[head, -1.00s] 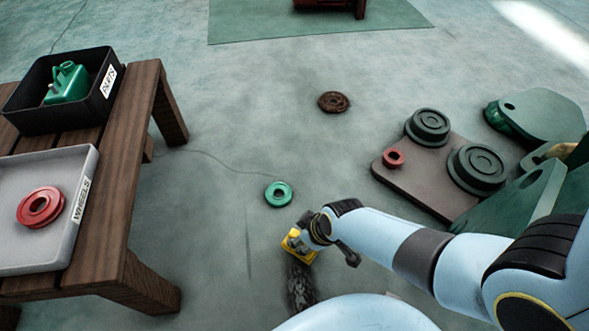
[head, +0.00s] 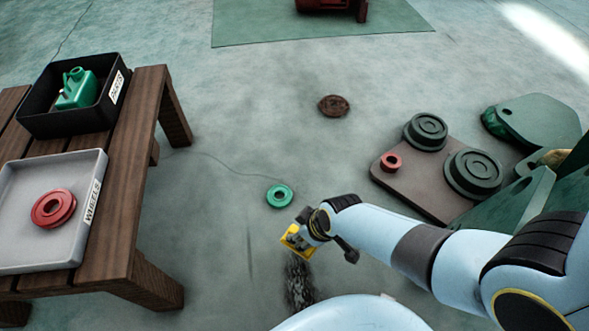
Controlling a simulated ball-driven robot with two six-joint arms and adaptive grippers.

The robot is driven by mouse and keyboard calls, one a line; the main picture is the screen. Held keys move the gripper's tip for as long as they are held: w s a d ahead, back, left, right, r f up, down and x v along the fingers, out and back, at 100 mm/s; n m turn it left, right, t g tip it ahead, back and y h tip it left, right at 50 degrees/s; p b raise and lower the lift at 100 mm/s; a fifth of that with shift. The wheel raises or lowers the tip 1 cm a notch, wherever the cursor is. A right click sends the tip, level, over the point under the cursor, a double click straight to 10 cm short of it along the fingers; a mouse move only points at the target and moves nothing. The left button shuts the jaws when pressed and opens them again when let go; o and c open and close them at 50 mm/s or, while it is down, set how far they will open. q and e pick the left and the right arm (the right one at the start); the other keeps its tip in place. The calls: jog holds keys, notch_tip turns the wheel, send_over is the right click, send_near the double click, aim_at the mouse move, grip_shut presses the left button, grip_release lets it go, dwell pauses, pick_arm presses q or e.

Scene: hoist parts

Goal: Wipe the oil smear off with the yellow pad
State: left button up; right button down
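The yellow pad (head: 293,240) is in my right gripper (head: 302,236), low over the floor left of the forearm. The fingers appear closed around the pad. The dark oil smear (head: 299,283) is a streaky patch on the floor just below the pad in the picture. Its lower end runs close to my own pale blue body. Whether the pad touches the floor cannot be told. My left gripper is not in view.
A green ring (head: 279,196) lies on the floor above the pad. A wooden bench (head: 125,225) at left bears a grey wheels tray (head: 30,262) and a black parts bin (head: 36,127). At right a brown board (head: 408,194) holds round dark weights (head: 472,172). Mid-floor is open.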

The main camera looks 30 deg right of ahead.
notch_tip(320, 180, up, 2)
jog(key=shift+w+r+p, duration=0.1)
jog(key=shift+r+p, duration=0.15)
jog(key=shift+p, duration=0.6)
jog(key=shift+r, duration=0.15)
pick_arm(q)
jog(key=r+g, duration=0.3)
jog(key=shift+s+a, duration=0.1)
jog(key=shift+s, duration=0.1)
